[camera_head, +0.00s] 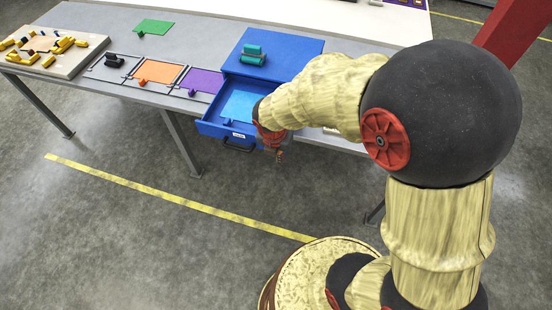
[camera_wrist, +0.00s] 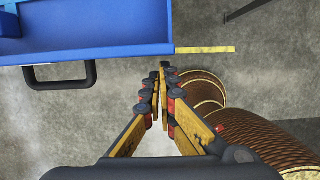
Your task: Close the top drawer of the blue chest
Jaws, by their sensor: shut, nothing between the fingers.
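The blue chest (camera_head: 290,48) stands on the grey table, with a teal object (camera_head: 252,55) on its top. Its top drawer (camera_head: 209,129) is pulled out toward my side, and a light blue sheet (camera_head: 238,104) lies inside. The drawer has a black handle (camera_head: 238,146) on its front. In the wrist view the drawer front (camera_wrist: 100,52) and its handle (camera_wrist: 60,82) are at the upper left. My gripper (camera_wrist: 163,70) is shut and empty, just right of the handle and apart from it. In the head view my gripper (camera_head: 279,155) is beside the drawer's right front corner, partly hidden by my arm.
The table (camera_head: 80,28) holds orange (camera_head: 158,72) and purple (camera_head: 203,80) sheets in frames left of the drawer, and a green sheet (camera_head: 153,27) behind. A board with yellow pieces (camera_head: 35,65) is at the far left. The floor before the drawer is clear.

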